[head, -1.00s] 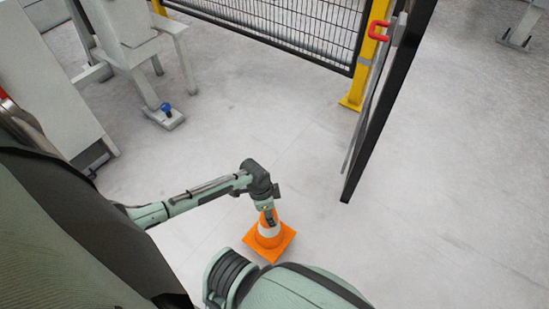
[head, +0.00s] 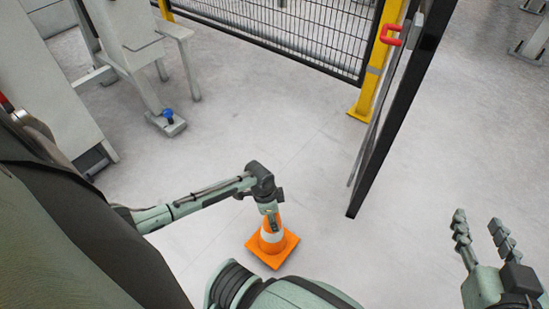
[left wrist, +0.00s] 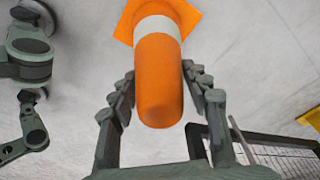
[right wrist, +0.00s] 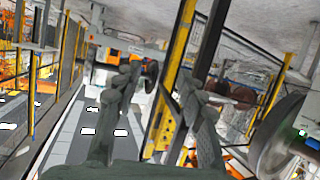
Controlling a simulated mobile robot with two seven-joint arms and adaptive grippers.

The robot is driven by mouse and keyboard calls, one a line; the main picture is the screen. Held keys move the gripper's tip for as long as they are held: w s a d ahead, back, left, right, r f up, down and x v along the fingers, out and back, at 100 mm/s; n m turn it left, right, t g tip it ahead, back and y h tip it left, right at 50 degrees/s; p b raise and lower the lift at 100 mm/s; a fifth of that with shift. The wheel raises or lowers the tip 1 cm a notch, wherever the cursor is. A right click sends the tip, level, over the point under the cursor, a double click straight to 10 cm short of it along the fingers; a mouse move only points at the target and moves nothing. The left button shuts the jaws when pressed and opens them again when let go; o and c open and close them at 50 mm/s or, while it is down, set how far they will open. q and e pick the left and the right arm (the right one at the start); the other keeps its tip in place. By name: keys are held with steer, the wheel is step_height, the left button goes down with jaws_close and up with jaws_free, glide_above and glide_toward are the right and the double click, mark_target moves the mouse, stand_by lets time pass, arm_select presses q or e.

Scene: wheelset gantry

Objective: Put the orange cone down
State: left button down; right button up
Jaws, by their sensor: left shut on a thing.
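The orange cone (head: 279,247) with a white band is upright below my left gripper (head: 271,212) in the head view. The left gripper is shut on its top part. In the left wrist view the cone (left wrist: 160,75) lies between the two fingers (left wrist: 158,100), its tip toward the camera. Its square base is close to the floor; I cannot tell whether it touches. My right gripper (head: 481,232) is at the lower right of the head view, fingers apart and empty. The right wrist view also shows its fingers apart (right wrist: 158,100).
An open dark gate (head: 392,125) with a red handle (head: 391,33) stands beyond the cone, beside a yellow post (head: 377,75) and mesh fence (head: 300,35). A grey machine frame (head: 140,50) stands at upper left. The grey floor around the cone is clear.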

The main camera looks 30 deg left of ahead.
arm_select(q)
step_height(320, 180, down, 4)
steer(key=b, duration=0.4)
steer(key=shift+r+b, duration=0.15)
steer(key=shift+b, duration=0.15)
arm_select(e)
steer(key=s+a+r+t+y, duration=0.1)
steer(key=a+r+t+y, duration=0.1)
steer(key=r+t, duration=0.3)
steer(key=s+a+r+t+y, duration=0.1)
steer(key=r+t, duration=0.4)
steer(key=r, duration=0.7)
steer(key=shift+s+a+r+y, duration=0.2)
steer(key=shift+s+a+y, duration=0.25)
steer(key=shift+y, duration=0.55)
arm_select(q)
steer(key=c, duration=0.7)
jaws_free()
steer(key=shift+c, duration=0.2)
steer(key=shift+s, duration=0.1)
arm_select(e)
steer(key=shift+d, duration=0.1)
